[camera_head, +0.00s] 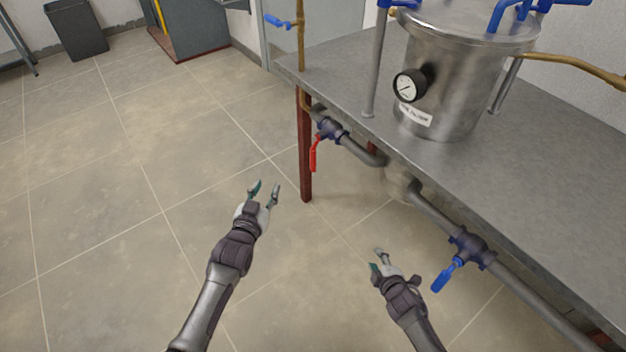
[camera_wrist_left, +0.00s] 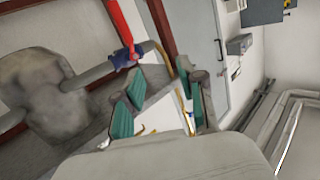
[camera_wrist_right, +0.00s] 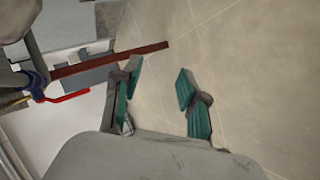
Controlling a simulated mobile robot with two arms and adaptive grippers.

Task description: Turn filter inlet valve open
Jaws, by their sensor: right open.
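A valve with a red lever (camera_head: 313,155) and a blue body (camera_head: 331,130) sits on the grey pipe below the table's left end. Its lever hangs down. The red lever also shows in the left wrist view (camera_wrist_left: 122,22) and the right wrist view (camera_wrist_right: 68,96). A second valve with a blue lever (camera_head: 447,274) is further right on the pipe; its lever points down-left. I cannot tell which is the filter inlet valve. My left gripper (camera_head: 265,190) is open and empty, left of and below the red lever. My right gripper (camera_head: 379,259) is open and empty, left of the blue lever.
A metal filter tank (camera_head: 455,85) with a round gauge (camera_head: 409,86) stands on the grey table (camera_head: 560,170). A dark red table leg (camera_head: 304,140) is beside the red-lever valve. Another blue lever (camera_head: 277,21) is at the upper left. The tiled floor (camera_head: 120,170) at left is clear.

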